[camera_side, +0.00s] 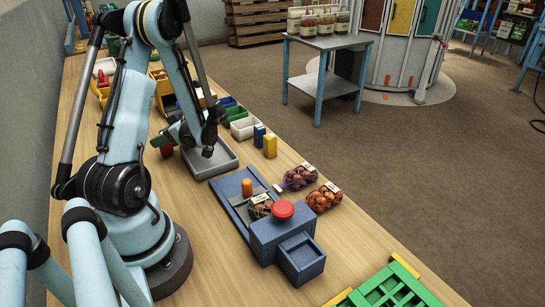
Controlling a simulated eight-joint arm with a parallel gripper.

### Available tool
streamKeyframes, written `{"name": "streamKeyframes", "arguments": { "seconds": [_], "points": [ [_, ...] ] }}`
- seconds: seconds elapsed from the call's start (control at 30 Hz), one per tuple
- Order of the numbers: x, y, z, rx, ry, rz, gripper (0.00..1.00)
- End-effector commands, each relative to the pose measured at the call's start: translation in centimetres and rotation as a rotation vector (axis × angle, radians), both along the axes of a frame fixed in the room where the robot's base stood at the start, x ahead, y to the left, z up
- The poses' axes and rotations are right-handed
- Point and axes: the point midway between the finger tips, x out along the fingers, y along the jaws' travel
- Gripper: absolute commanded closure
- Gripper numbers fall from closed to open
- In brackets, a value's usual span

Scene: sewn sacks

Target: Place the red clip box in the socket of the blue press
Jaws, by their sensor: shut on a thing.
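The blue press (268,236) stands on the bench right of my arm, with a red dome button (283,209) on top. An upright orange piece (247,187) stands on its far part, and a small netted sack (260,206) lies in its channel. I cannot make out which recess is the socket. My gripper (163,142) is left of the press, beside the grey tray, shut on a red piece that looks like the red clip box (166,151). The box is partly hidden by the gripper and shows apart from the press.
The grey tray (224,167) lies beyond the press. A blue box (259,135) and a yellow box (270,146) stand right of it. Two netted sacks (298,177) (325,198) lie right of the press. A green crate (402,290) is at the near edge. Bins line the far bench.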

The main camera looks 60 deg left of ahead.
Motion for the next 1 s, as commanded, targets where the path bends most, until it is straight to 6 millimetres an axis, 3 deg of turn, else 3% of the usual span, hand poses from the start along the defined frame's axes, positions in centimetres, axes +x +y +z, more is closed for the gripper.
{"name": "streamKeyframes", "arguments": {
  "seconds": [0.37, 0.7, 1.0],
  "points": [
    [0.2, -0.3, 4.0, 0.0, 0.0, -0.002, 0.97],
    [5.1, -6.3, 8.4, 0.001, 0.001, -0.007, 0.97],
    [7.3, -8.8, 10.3, 0.0, -0.001, -0.018, 0.97]
  ]
}}
